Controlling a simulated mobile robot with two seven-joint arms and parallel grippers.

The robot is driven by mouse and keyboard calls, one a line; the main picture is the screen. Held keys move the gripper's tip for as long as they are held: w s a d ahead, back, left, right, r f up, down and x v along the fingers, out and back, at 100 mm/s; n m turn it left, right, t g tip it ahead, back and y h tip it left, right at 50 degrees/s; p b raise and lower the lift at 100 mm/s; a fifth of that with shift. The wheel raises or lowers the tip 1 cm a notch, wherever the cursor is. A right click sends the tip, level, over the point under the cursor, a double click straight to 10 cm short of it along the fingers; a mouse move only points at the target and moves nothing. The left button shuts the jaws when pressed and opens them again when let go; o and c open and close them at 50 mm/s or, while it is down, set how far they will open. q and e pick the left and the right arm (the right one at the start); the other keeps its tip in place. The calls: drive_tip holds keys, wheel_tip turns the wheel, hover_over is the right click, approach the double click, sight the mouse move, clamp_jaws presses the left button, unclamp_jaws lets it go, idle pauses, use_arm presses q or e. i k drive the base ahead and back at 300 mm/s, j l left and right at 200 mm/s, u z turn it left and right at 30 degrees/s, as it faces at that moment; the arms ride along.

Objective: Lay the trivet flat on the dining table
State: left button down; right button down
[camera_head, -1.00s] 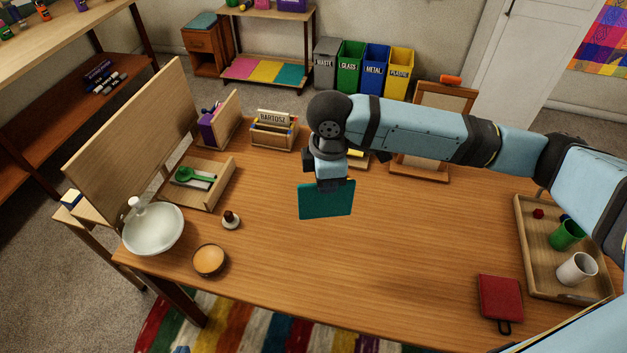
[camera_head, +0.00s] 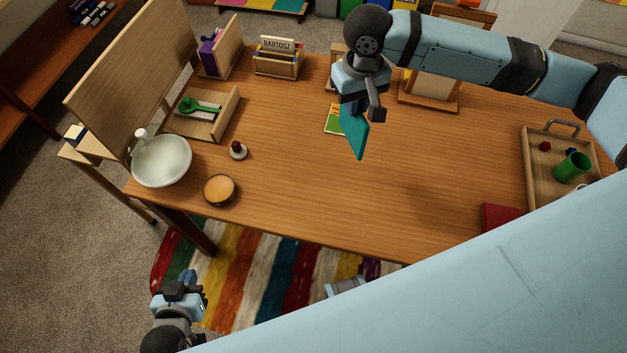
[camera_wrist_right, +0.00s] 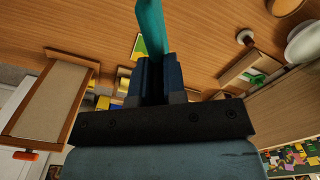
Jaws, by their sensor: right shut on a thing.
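The teal square trivet (camera_head: 354,134) is held by one edge in my right gripper (camera_head: 358,103), above the back middle of the dining table (camera_head: 300,187). It hangs steeply tilted, close to upright, and appears clear of the tabletop. In the right wrist view the trivet (camera_wrist_right: 149,28) shows nearly edge-on between the dark fingers of my right gripper (camera_wrist_right: 152,75). My left gripper (camera_head: 188,287) is low at the bottom left, off the table's front edge, apart from everything on it. Its fingers are too small to judge.
A green and yellow card (camera_head: 333,121) lies behind the trivet. A cup tray (camera_head: 535,165) stands right. The table's middle is clear.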

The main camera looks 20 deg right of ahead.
sight(323, 193)
drive_tip(key=i+j, duration=0.1)
drive_tip(key=j, duration=0.3)
drive_tip(key=i+j, duration=0.1)
drive_tip(key=j, duration=0.3)
drive_tip(key=i+j+z, duration=0.1)
drive_tip(key=j+z, duration=0.2)
drive_tip(key=j, duration=0.45)
drive_tip(key=z, duration=0.9)
